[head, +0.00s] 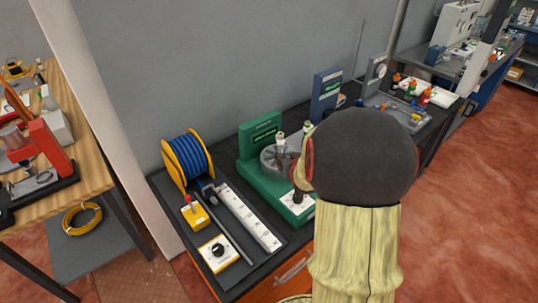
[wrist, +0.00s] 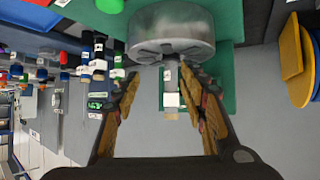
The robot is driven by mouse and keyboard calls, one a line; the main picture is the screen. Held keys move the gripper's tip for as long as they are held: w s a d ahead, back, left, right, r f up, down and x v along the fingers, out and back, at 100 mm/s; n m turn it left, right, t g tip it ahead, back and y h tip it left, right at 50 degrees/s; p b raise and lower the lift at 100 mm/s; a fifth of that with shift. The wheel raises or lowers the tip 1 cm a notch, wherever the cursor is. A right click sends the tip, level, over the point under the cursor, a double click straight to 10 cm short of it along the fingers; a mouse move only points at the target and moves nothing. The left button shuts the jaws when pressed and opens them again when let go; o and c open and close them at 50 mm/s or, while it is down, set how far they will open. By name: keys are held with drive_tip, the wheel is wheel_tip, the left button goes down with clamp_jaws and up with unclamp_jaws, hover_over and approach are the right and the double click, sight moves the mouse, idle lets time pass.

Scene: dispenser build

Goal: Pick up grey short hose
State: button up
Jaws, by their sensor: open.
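My gripper (wrist: 160,82) is open, its two brown-padded fingers apart at the grey metal drum (wrist: 172,36) of the green machine. A short grey piece with a white tag (wrist: 171,99), possibly the grey short hose, stands at the drum's rim between the fingers in the wrist view. I cannot tell whether either finger touches it. In the head view the drum (head: 272,162) sits on the green machine (head: 262,131), and a white-topped piece (head: 280,139) stands at its back. My arm hides the drum's right side and most of my gripper there.
A blue hose reel in a yellow frame (head: 187,160), a white power strip (head: 248,217) and yellow control boxes (head: 218,253) stand left of the machine. A blue upright device (head: 326,95) and small bottles (head: 426,96) are farther right. The grey wall (head: 225,75) is close behind.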

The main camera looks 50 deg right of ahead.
sight(281, 143)
drive_tip(key=shift+t+h, duration=0.4)
drive_tip(key=shift+t, duration=0.5)
drive_tip(key=r, duration=0.1)
drive_tip(key=w+r, duration=0.1)
drive_tip(key=r, duration=0.1)
drive_tip(key=w+d+r, duration=0.1)
drive_tip(key=shift+w+r, duration=0.15)
drive_tip(key=shift+w, duration=0.1)
drive_tip(key=x, duration=0.2)
drive_tip(key=b+x, duration=0.1)
drive_tip(key=x, duration=0.1)
drive_tip(key=a+x, duration=0.1)
drive_tip(key=x, duration=0.1)
drive_tip(key=shift+w+d+f+b, duration=0.15)
drive_tip(key=shift+w+f+b, duration=0.2)
drive_tip(key=shift+w, duration=0.15)
drive_tip(key=shift+w+d, duration=0.3)
drive_tip(key=shift+w, duration=0.05)
drive_tip(key=shift+c, duration=1.4)
drive_tip(key=c, duration=0.7)
clamp_jaws()
